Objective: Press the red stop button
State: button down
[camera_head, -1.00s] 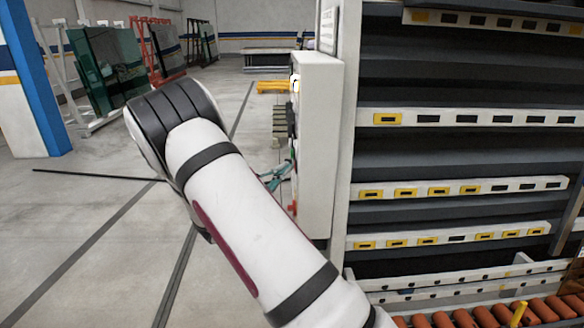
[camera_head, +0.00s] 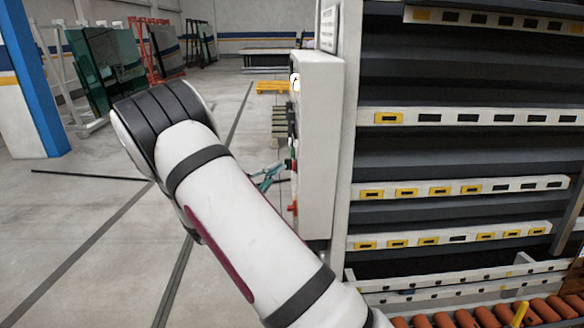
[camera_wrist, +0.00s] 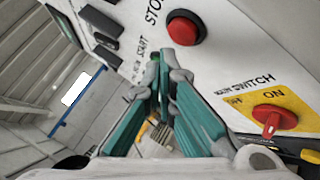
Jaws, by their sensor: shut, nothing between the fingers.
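The red stop button (camera_wrist: 187,27) is a round red cap in a dark ring on the white panel, near the top of the wrist view, beside the printed STOP lettering. In the head view it shows as a small red spot (camera_head: 289,165) on the control box's left side. My gripper (camera_wrist: 165,76) is shut and empty, its teal fingers pointing toward the panel. In the wrist view the fingertips are just below and left of the button, with the button uncovered. In the head view my gripper (camera_head: 270,176) is beside the box, its tips apart from the button or very close; I cannot tell the gap.
A green button (camera_wrist: 155,58) near the START lettering is partly hidden by the fingertips. A red rotary switch (camera_wrist: 270,120) sits on a yellow plate at right. The white control box (camera_head: 320,150) adjoins the tall rack (camera_head: 450,118). Open floor lies left.

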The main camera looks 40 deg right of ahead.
jog(key=w+a, duration=0.1)
jog(key=a, duration=0.1)
jog(key=w+a+b, duration=0.1)
jog(key=a, duration=0.1)
jog(key=shift+w, duration=0.3)
jog(key=shift+d, duration=0.1)
dwell(0.6)
jog(key=m+g+y, duration=0.4)
jog(key=g, duration=0.1)
send_near(298, 170)
jog(key=d, duration=0.2)
jog(key=s+d, duration=0.1)
jog(key=d, duration=0.1)
jog(key=shift+s+d+b, duration=0.25)
jog(key=shift+d+b, duration=0.1)
jog(key=shift+d, duration=0.05)
jog(key=s+a+r+m+t+y+b, duration=0.1)
jog(key=s+a+m+y, duration=0.1)
jog(key=s+a+y, duration=0.45)
jog(key=s+a+m+t+y, duration=0.1)
jog(key=s+a+m+y, duration=0.2)
jog(key=s, duration=0.6)
jog(key=s+a+r+t+y, duration=0.2)
jog(key=s+a+t+y, duration=0.3)
jog(key=a, duration=0.6)
jog(key=shift+s+r+n+y+b, duration=0.3)
jog(key=shift+s+y+b, duration=0.1)
jog(key=shift+y, duration=0.45)
